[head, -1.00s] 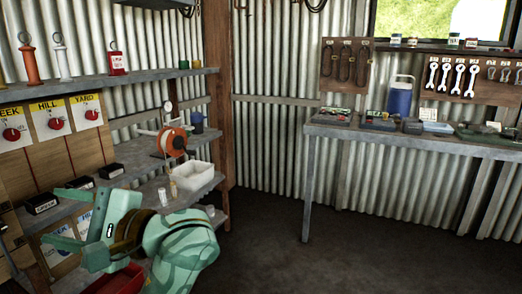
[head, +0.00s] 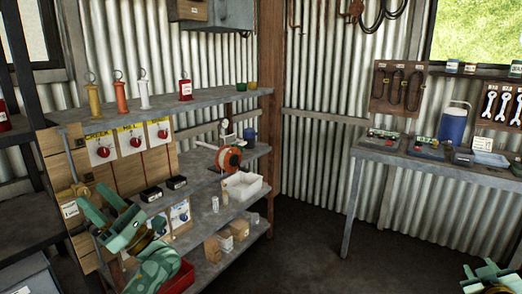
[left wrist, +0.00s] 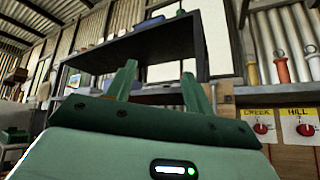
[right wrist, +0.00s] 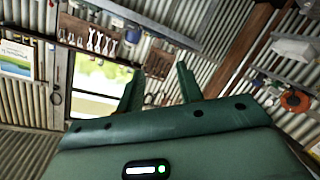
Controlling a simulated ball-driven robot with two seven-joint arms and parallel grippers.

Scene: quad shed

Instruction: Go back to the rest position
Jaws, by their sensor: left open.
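My left gripper (head: 92,194) is at the lower left in the head view, in front of the shelf unit's board with red knobs. In the left wrist view its two fingers (left wrist: 160,85) stand apart with nothing between them. My right gripper (head: 484,270) shows at the bottom right corner of the head view, partly cut off by the frame edge. In the right wrist view its fingers (right wrist: 159,82) stand apart and hold nothing; the shed wall and window lie beyond.
A red tray (head: 178,281) lies low beside my left arm. A workbench (head: 400,154) is at the right. The floor between is clear.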

